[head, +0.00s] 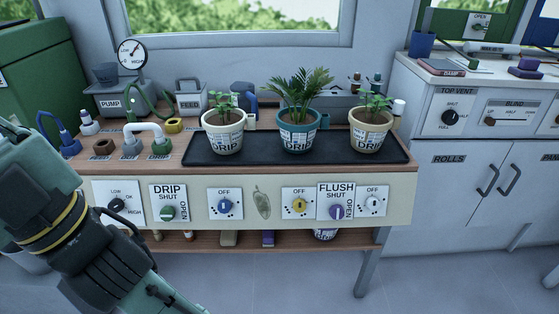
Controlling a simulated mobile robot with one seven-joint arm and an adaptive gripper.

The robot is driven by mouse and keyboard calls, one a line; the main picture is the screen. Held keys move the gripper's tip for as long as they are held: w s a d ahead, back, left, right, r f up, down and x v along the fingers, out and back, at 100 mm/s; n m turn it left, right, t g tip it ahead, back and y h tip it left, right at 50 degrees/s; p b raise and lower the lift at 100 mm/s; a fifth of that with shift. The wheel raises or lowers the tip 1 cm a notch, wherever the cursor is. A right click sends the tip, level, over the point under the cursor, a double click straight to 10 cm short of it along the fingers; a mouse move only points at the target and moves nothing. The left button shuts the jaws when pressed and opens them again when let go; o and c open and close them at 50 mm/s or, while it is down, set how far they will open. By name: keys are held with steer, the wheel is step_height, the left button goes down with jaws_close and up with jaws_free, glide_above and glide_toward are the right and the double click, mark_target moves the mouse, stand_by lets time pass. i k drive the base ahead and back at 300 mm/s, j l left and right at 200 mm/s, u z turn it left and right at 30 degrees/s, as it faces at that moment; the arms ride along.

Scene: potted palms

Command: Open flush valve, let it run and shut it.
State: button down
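The flush valve is a purple knob (337,212) on a white plate marked FLUSH (336,190), on the cream front panel of the bench. SHUT is printed above the knob and OPEN runs down its right side. The knob's pale mark looks upright, toward SHUT, though it is small. My arm (75,230) crosses the lower left, well left of the flush knob and apart from it. My gripper's fingers do not show in this view.
The similar DRIP plate has a green knob (168,213). Potted plants stand on a black tray (265,157) above. A low shelf (290,247) runs below; floor in front is clear.

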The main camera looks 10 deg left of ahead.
mark_target(337, 212)
steer(key=k+l, duration=0.1)
steer(key=l, duration=0.2)
steer(key=k+l, duration=0.15)
steer(key=l, duration=0.2)
steer(key=k+l, duration=0.1)
steer(key=l, duration=0.2)
steer(key=k+l, duration=0.15)
steer(key=l, duration=0.15)
